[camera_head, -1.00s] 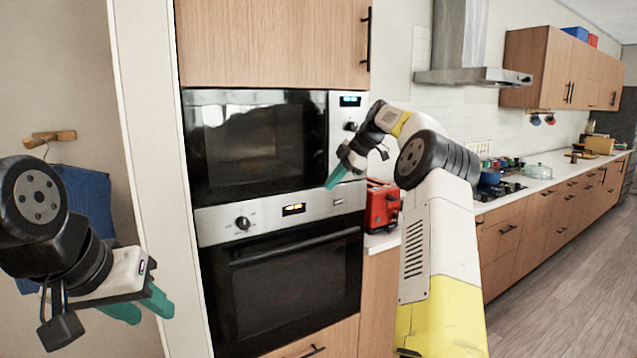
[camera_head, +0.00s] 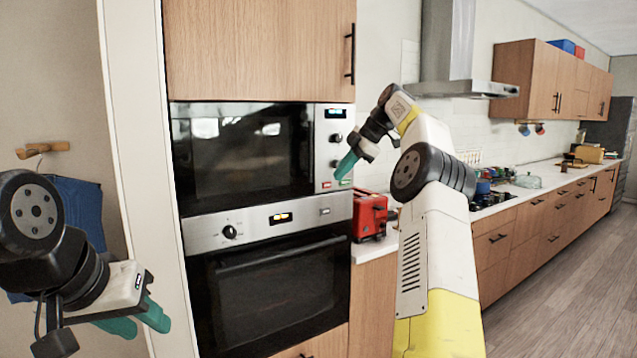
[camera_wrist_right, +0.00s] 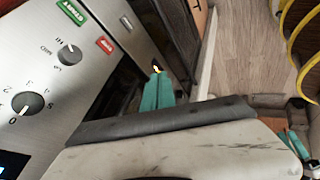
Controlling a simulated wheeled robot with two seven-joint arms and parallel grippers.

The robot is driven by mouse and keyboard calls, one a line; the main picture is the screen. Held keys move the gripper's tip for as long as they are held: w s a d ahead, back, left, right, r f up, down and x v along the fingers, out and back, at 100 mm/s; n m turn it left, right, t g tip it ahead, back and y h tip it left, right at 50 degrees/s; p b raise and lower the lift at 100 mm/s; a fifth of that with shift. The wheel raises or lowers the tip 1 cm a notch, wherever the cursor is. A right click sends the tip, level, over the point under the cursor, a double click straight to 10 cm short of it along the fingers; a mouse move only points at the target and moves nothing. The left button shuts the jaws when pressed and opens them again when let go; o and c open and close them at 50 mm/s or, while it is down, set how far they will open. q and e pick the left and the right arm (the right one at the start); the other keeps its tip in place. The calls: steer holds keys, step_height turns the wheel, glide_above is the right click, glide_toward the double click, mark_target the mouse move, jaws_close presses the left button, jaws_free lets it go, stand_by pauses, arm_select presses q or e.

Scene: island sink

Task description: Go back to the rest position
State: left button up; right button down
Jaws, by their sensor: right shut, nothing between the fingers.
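My right gripper (camera_head: 345,166) is in front of the right edge of the microwave's control panel (camera_head: 327,147). Its teal fingers are together and empty. In the right wrist view the shut fingers (camera_wrist_right: 157,92) point away over the appliance front, with the floor beyond. That view also shows the panel's knobs (camera_wrist_right: 27,103), a green button (camera_wrist_right: 72,12) and a red button (camera_wrist_right: 105,44). My left gripper (camera_head: 146,326) is low at the left, in front of the wall edge. Its teal fingers are apart, with nothing between them.
An oven (camera_head: 270,290) sits below the microwave (camera_head: 245,155), its door shut. A red toaster (camera_head: 369,214) stands on the counter just right of it. A blue cloth (camera_head: 82,205) hangs at the left. Open wooden floor (camera_head: 570,290) lies at the right.

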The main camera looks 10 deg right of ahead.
steer(key=s+a+r+m+h, duration=0.1)
steer(key=s+a+r+m, duration=0.15)
steer(key=s+a, duration=0.4)
steer(key=s+a+r+m+h, duration=0.2)
steer(key=s+a+m, duration=0.2)
steer(key=s+a, duration=0.3)
steer(key=s+f+m, duration=0.6)
steer(key=s+f, duration=0.2)
steer(key=s, duration=0.6)
steer(key=s+f+m+t, duration=0.1)
steer(key=s+f+m, duration=0.5)
steer(key=s, duration=0.8)
step_height(320, 180, down, 2)
steer(key=shift+a+f+t+h, duration=0.15)
steer(key=shift+a+t+h, duration=0.15)
steer(key=shift+a, duration=0.05)
